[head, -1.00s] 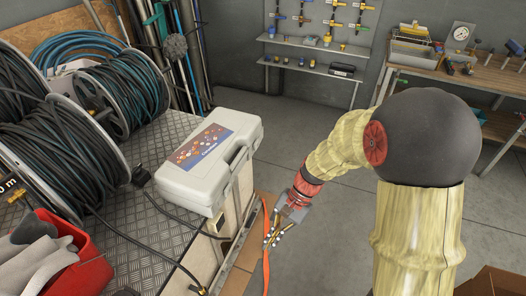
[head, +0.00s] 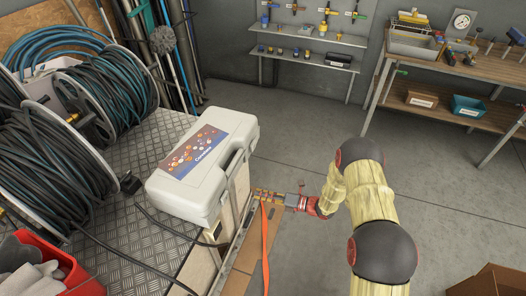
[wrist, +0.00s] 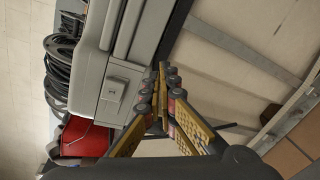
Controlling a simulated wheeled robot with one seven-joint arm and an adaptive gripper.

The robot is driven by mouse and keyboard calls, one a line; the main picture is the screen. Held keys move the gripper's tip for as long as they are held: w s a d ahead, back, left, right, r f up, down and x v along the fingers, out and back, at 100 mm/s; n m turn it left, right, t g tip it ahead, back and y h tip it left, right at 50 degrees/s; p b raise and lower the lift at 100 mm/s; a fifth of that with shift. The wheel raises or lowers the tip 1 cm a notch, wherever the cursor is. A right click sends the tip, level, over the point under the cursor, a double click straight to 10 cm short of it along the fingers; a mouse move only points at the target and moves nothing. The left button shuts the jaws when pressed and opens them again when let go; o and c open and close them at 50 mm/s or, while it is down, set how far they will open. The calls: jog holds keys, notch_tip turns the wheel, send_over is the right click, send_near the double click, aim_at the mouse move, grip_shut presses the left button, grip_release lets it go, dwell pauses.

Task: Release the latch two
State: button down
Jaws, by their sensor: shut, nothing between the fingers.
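The light grey plastic case (head: 203,165), closed and with a picture label on its lid, lies on the metal work surface. In the wrist view the case's side (wrist: 128,30) fills the upper left, with a square grey latch (wrist: 113,89) on it. I cannot tell which latch it is or whether it is fastened. My gripper (head: 262,194) is low beside the case's right side. In the wrist view the yellow fingers of my gripper (wrist: 163,84) are closed together and empty, to the right of the latch and apart from it.
Hose reels (head: 104,92) stand left of the case, and a red bin (head: 70,272) is at the lower left. An orange strap (head: 265,250) hangs below my gripper. A black cable runs in front of the case. The floor to the right is open.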

aim_at(247, 152)
jog(key=w+d+r+m+t, duration=0.3)
jog(key=w+r+m+t, duration=0.1)
jog(key=w+m, duration=0.3)
jog(key=shift+w+d+r+m, duration=0.3)
jog(key=shift+w+r, duration=0.1)
jog(key=shift+r, duration=0.15)
jog(key=w+a+b, duration=0.1)
jog(key=w+a, duration=0.1)
jog(key=w+a+b, duration=0.2)
jog(key=w, duration=0.1)
jog(key=w+a+b, duration=0.1)
jog(key=w+a, duration=0.2)
jog(key=shift+w+f, duration=0.15)
jog(key=shift+w, duration=0.05)
jog(key=shift+w+b, duration=0.3)
jog(key=shift+w, duration=0.25)
jog(key=shift+d, duration=0.1)
